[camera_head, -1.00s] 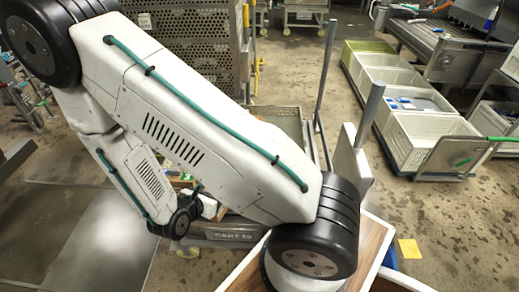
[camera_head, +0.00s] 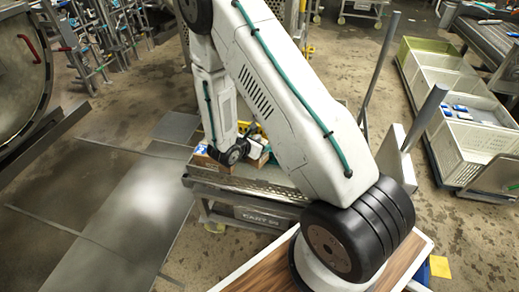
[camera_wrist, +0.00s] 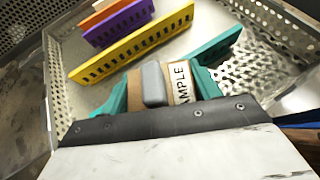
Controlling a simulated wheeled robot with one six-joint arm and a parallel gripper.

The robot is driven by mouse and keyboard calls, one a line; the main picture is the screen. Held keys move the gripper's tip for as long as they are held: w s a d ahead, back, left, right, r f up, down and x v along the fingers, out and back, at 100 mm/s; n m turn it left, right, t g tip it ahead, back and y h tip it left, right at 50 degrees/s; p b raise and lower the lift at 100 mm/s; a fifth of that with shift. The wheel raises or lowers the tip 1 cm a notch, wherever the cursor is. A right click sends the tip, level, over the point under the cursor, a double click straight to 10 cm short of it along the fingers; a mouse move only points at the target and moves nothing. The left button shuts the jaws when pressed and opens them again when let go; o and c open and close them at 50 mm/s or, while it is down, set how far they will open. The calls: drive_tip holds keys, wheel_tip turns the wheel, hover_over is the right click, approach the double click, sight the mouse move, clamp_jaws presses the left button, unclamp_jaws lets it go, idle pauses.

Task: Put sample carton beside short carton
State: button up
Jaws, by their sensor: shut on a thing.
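A grey rounded block partly covers the carton's face. The held carton is over or in a perforated metal tray (camera_wrist: 284,60); I cannot tell whether it touches the floor. In the head view my arm hides most of the gripper area over the cart (camera_head: 262,214). A brown box with blue on it (camera_head: 208,158) shows at the cart's left end. I cannot identify the short carton in either view.
In the head view upright posts (camera_head: 380,65) stand at the cart's right. Crates (camera_head: 470,148) are farther right. Floor left of the cart is open.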

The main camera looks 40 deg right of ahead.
sight(257, 163)
wheel_tip(257, 163, down, 3)
drive_tip(key=shift+s+a+f, duration=0.1)
drive_tip(key=shift+f, duration=0.6)
drive_tip(key=o, duration=1.3)
drive_tip(key=shift+r, duration=0.1)
